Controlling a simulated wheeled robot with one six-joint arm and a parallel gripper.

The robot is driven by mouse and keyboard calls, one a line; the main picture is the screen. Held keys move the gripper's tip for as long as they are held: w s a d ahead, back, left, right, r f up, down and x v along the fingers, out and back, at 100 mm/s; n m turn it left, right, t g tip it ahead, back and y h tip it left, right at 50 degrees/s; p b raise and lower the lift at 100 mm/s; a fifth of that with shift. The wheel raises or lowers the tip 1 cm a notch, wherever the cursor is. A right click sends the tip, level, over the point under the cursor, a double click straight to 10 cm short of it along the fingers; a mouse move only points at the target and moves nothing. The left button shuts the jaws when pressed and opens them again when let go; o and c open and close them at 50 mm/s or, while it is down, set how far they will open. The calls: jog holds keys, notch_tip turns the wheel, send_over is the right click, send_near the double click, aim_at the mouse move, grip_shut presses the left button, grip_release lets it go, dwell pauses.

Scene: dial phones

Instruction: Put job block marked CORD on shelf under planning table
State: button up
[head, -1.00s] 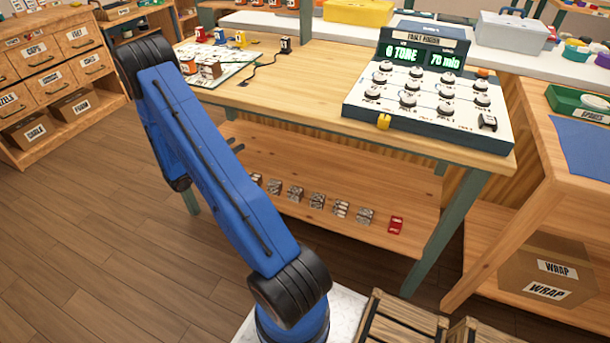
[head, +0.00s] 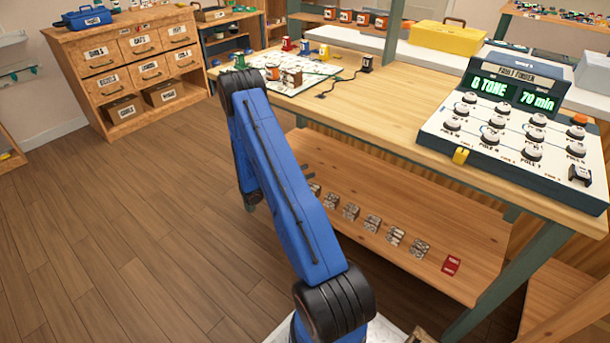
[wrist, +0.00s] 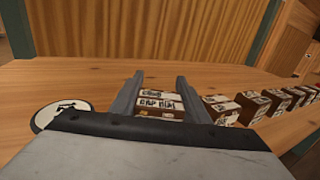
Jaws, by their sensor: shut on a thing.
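The planning table (head: 395,95) stands ahead in the head view, with the wooden shelf (head: 440,215) under its top. The shelf also shows in the wrist view (wrist: 90,80). My gripper (wrist: 160,95) reaches in over this shelf, with its two grey fingers on either side of a small brown and white block (wrist: 158,104). It is shut on this block. The block's marking is too small to read, and I cannot tell whether it touches the shelf. In the head view my arm hides the gripper and the held block.
A row of several similar blocks (wrist: 252,104) sits right of my gripper; it also shows in the head view (head: 372,223). A red tag (head: 451,265) lies at the row's right end. A round white disc (wrist: 62,114) lies left of the gripper. A table leg (head: 512,275) stands right.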

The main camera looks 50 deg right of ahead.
jog(key=shift+f, duration=0.4)
jog(key=o, duration=1.2)
jog(key=shift+f, duration=0.1)
